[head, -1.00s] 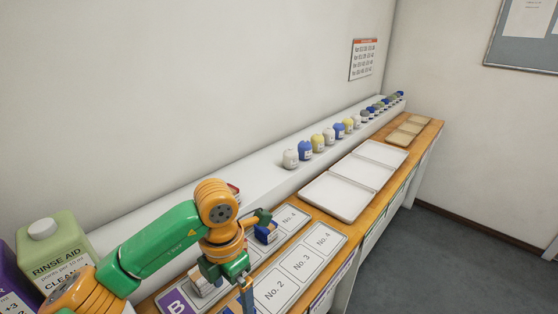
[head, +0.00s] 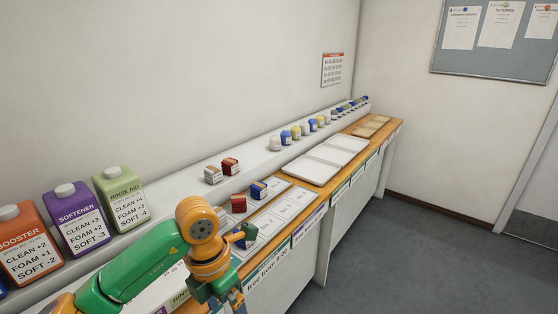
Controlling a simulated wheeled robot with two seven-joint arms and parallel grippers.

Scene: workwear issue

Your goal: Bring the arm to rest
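My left arm, green and orange, comes in from the lower left and bends down over the near part of the wooden counter (head: 383,140). My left gripper (head: 237,299) is at the lower end of the arm, over the counter's front edge. Its tips are small and partly cut off by the picture's bottom edge, so its opening and any held thing cannot be made out. My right gripper is not in view.
A red box (head: 238,203) and a blue box (head: 259,189) sit beyond my arm. Two small boxes stand on the white ledge (head: 262,160). Orange, purple and green jugs (head: 120,197) stand at left. White trays (head: 325,160) lie farther along. The floor at right is clear.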

